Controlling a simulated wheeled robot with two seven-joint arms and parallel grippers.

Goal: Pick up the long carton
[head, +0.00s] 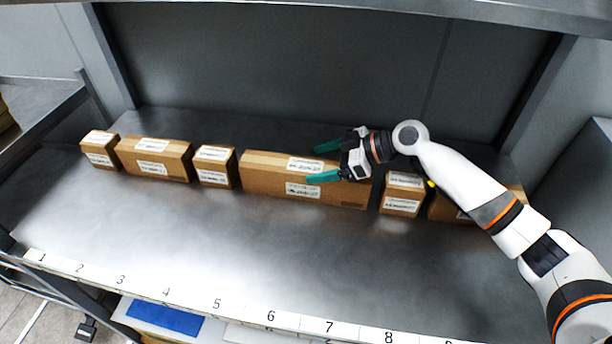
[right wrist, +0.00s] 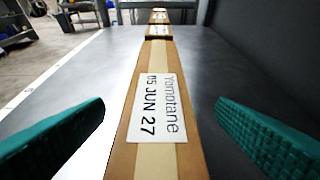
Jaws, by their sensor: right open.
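The long carton (head: 270,178) is a brown box with white labels, lying in the row of cartons on the metal shelf in the head view. My right gripper (head: 318,161) is open, with one teal finger on the near side of the carton and one toward the back wall. In the right wrist view the fingers stand on either side of the carton, apart from it. My left gripper is not in view.
Left of it stand a small carton (head: 215,167), a medium carton (head: 153,158) and another small carton (head: 100,149). To its right are a small carton (head: 402,193) and one partly hidden by my arm (head: 446,207). The shelf front (head: 190,240) is clear; a back wall (head: 280,60) stands behind.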

